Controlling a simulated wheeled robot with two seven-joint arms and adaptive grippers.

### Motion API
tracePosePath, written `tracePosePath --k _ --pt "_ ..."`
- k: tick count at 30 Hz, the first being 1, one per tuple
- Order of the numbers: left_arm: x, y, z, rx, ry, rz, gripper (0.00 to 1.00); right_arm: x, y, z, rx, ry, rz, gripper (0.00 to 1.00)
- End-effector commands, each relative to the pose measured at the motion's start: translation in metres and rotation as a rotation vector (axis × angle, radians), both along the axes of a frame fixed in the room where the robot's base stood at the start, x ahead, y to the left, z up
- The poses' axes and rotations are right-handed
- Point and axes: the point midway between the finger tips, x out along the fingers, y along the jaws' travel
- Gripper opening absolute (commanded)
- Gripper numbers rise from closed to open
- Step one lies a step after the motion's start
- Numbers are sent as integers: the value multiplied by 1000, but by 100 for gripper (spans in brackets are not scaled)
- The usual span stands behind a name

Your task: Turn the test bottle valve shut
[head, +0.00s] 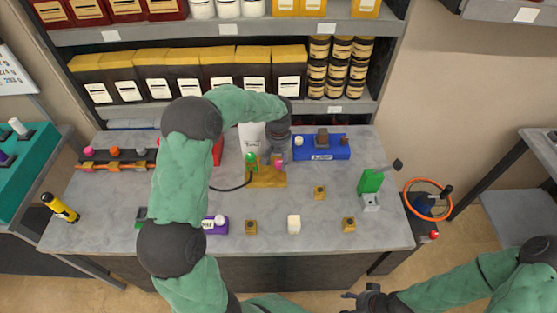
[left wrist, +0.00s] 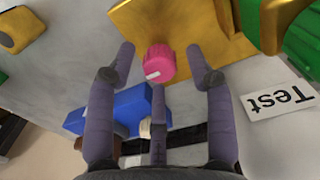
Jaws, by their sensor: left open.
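The pink knob (left wrist: 160,62), with a white mark on its face, sits by a yellow plate (left wrist: 190,22). My left gripper (left wrist: 159,64) is open, its fingers on either side of the knob and apart from it. In the head view the knob (head: 277,161) shows just below my left gripper, partly covered by it, above the yellow base (head: 266,180). A white "Test" label (left wrist: 278,99) lies to the right in the wrist view. My right gripper (head: 370,298) is at the bottom edge, away from the table; its opening is unclear.
A green part (head: 251,160) with a black hose stands left of the knob. A blue block (head: 322,149) stands close on the right. Shelves stand behind the table (head: 330,240).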

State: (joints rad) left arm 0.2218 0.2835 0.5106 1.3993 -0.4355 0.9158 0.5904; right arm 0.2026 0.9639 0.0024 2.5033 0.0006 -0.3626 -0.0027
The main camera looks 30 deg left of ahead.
Motion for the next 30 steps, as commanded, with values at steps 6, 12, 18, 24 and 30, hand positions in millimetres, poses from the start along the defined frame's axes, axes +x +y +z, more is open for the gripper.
tracePosePath --k 6,12,18,24,30 --pt "0 0 0 0 0 0 50 0 0 0 0 0 0 60" --pt "0 0 0 0 0 0 0 0 0 0 0 0 0 60" --pt "0 0 0 0 0 -4 0 0 0 1 0 0 0 60" --pt "0 0 1 0 0 -49 0 0 0 4 0 0 0 60" --pt "0 0 2 -1 1 -168 0 0 0 12 0 0 0 60"
